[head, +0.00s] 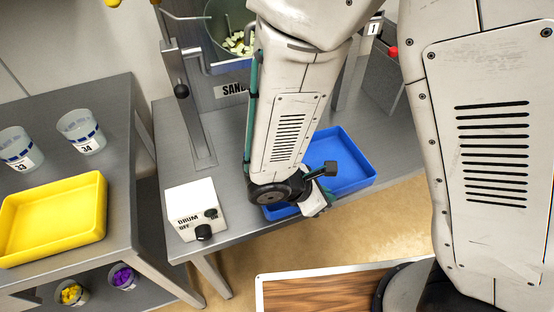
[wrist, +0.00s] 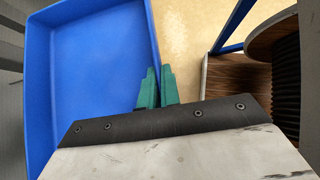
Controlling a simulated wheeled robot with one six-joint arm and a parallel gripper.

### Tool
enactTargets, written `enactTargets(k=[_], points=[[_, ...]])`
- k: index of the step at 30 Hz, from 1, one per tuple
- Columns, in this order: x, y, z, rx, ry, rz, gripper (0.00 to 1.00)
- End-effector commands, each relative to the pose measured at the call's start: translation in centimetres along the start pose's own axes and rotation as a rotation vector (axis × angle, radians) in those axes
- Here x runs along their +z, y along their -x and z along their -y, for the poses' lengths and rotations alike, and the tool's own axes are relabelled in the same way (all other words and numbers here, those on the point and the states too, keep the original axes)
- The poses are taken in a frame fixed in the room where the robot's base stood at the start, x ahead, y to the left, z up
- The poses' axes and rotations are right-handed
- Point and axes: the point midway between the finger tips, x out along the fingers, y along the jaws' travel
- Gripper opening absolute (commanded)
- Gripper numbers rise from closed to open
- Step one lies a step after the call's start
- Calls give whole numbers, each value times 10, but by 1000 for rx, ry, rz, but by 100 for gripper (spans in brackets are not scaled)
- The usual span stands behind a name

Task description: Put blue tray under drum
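The blue tray (head: 345,160) is at the front edge of the grey bench, partly hidden behind my arm. It looks empty where I can see inside. In the wrist view the tray (wrist: 85,60) fills the left side. My gripper (wrist: 157,87) has its green fingers close together on either side of the tray's wall, one inside and one outside, and looks shut on it. In the head view the gripper (head: 325,199) is at the tray's front side. The green drum (head: 215,22) holds pale pieces and is at the back, left of and above the tray.
A white control box (head: 195,208) marked DRUM OFF stands at the bench's front left. A grey upright with a lever (head: 185,110) rises behind it. A side table to the left holds a yellow tray (head: 50,220) and two cups (head: 80,131). A grey bin (head: 380,80) stands back right.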

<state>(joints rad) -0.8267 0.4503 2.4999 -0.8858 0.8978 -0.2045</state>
Motion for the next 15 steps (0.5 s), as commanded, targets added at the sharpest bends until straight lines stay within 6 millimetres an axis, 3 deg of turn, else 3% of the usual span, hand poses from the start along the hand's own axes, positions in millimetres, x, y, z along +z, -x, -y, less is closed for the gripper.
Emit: enactTargets(k=[9, 15], points=[[-33, 20, -78, 3, -2, -2, 0], [-46, 28, -110, 2, 0, -1, 0]])
